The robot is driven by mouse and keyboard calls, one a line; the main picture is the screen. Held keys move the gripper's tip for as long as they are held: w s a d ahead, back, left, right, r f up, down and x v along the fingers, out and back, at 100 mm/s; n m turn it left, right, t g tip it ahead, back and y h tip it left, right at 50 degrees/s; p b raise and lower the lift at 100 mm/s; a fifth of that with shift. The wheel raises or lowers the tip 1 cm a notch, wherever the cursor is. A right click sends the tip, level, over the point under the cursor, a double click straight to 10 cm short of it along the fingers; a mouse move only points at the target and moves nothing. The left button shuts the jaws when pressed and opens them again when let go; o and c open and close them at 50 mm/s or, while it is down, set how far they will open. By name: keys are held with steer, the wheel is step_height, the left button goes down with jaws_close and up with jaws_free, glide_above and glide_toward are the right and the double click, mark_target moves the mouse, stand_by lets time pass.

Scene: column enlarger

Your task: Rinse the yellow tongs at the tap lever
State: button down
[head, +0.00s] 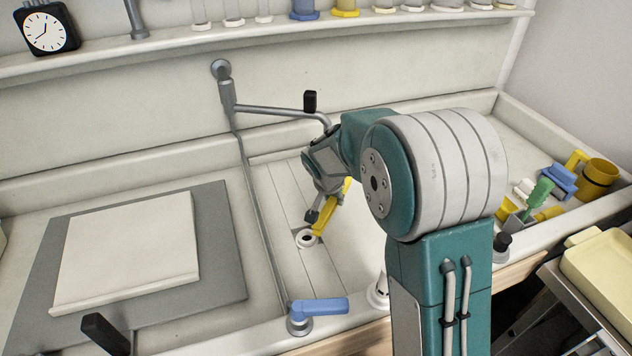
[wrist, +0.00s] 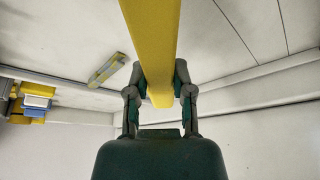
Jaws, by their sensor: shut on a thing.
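My gripper (head: 318,208) is low over the sink floor, and its jaws are shut on the yellow tongs (head: 331,218). In the wrist view the tongs (wrist: 151,38) run up as a long yellow bar between the two fingers (wrist: 160,78). In the head view the tongs slant down close to the round drain (head: 306,239); I cannot tell whether they touch it. A grey tap pipe (head: 270,111) with a black knob (head: 310,101) reaches out from the wall above my wrist. A blue lever (head: 319,307) sits on the front rim. No water shows.
A white board (head: 128,250) lies on a grey mat (head: 222,255) at left. A yellow mug (head: 597,178), blue block (head: 561,181) and green brush (head: 541,192) crowd the right corner. Another yellow piece (wrist: 108,69) shows in the wrist view. A dark clock (head: 46,30) stands on the shelf.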

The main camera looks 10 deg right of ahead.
steer(key=shift+s+d+r, duration=0.3)
steer(key=shift+s+r, duration=0.55)
steer(key=shift+s, duration=0.2)
steer(key=shift+s+d+r, duration=0.25)
steer(key=shift+s+r, duration=0.6)
steer(key=shift+s, duration=0.2)
